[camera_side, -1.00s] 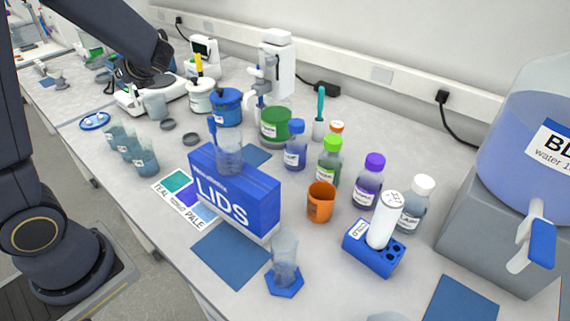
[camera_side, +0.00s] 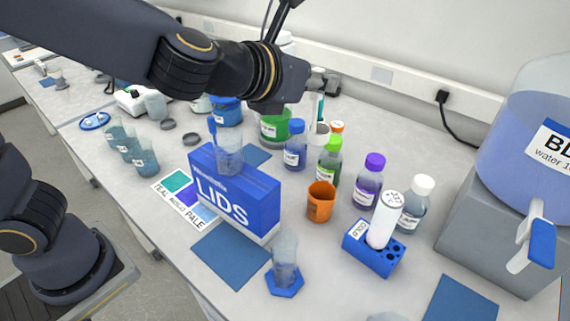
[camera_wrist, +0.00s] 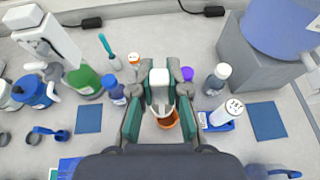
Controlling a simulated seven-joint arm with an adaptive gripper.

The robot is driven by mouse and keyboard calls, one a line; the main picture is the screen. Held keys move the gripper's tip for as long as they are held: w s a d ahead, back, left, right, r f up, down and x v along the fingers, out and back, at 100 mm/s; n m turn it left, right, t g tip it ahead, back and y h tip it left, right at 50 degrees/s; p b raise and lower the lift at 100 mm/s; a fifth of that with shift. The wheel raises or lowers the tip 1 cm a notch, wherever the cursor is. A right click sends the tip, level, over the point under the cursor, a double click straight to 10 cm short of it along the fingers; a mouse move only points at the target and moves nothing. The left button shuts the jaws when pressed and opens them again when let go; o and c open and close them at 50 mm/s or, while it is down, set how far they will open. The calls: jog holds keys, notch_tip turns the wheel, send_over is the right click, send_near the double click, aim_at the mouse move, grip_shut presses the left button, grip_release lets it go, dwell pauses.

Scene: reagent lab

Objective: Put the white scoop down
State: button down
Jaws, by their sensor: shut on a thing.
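My gripper (camera_wrist: 160,92) is shut on the white scoop (camera_wrist: 159,77), whose pale top shows between the fingers in the wrist view. The orange cup (camera_side: 320,203) stands upright on the bench in the side view.
Bottles with blue (camera_side: 295,146), green, purple (camera_side: 369,180) and white caps stand close behind the orange cup. A blue rack (camera_side: 372,252) with a white tube is to its right, the LIDS box (camera_side: 235,195) to its left. Blue mats (camera_side: 231,254) lie bare.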

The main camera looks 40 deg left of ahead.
jog(key=s+d+m+g+h, duration=0.3)
jog(key=s+d+m+h, duration=0.45)
jog(key=s+d, duration=0.4)
jog(key=w+a+n+t+y, duration=0.1)
jog(key=w+a+n+y, duration=0.35)
jog(key=a, duration=0.75)
jog(key=w+a+n+y, duration=0.4)
jog(key=w+a+y, duration=0.15)
jog(key=a, duration=0.75)
jog(key=w+a+n+t+y, duration=0.1)
jog(key=w+a+n+y, duration=0.4)
jog(key=a, duration=0.7)
jog(key=s+a+f+n+g+y, duration=0.1)
jog(key=a+f+n+g+y, duration=0.3)
jog(key=a, duration=0.4)
jog(key=s+a+f+n+g+y, duration=0.2)
jog(key=a+f+n+g, duration=0.15)
jog(key=a+f, duration=0.4)
notch_tip(320, 180, down, 8)
jog(key=a, duration=0.1)
jog(key=shift+a+n, duration=0.25)
jog(key=shift+n, duration=0.1)
jog(key=shift+f, duration=0.3)
